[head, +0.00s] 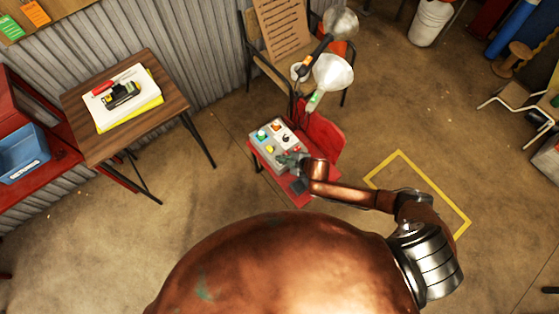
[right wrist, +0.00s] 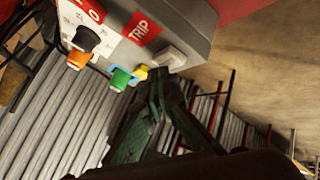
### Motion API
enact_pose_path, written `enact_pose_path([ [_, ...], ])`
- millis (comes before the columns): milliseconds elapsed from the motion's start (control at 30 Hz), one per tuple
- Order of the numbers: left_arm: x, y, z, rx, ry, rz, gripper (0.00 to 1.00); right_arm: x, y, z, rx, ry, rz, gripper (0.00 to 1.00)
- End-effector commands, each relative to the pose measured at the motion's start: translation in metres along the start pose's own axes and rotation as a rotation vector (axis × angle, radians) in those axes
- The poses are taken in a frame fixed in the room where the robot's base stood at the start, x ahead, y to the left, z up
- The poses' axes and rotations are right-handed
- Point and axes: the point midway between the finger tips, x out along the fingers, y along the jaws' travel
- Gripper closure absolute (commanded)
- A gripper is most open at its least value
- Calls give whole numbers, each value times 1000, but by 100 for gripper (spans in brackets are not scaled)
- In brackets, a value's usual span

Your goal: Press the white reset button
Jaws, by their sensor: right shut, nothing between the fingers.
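A grey control box (head: 259,152) sits on a small red stand. In the right wrist view the box (right wrist: 198,30) shows a red TRIP label (right wrist: 143,29), a black knob (right wrist: 86,39), an orange control (right wrist: 78,60), a green button (right wrist: 121,79) and a yellow part (right wrist: 140,73). A pale, blocky piece (right wrist: 168,56) near the box's edge may be the white button; I cannot tell for certain. My right gripper (head: 288,158) is shut and empty at the box's near side. Its fingertips (right wrist: 160,78) appear close below the pale piece; contact is unclear. My left gripper is not in view.
A wooden table (head: 170,92) with papers and a tool stands at left. Yellow floor tape (head: 432,183) marks open floor at right.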

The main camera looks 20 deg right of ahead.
Motion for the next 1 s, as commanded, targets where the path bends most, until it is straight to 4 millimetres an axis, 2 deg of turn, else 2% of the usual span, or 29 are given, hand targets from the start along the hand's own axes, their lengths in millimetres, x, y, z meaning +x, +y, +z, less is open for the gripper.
enact_pose_path([
  [1000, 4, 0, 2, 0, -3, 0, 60, 6, -5, 4, 1, 0, 0, 100],
])
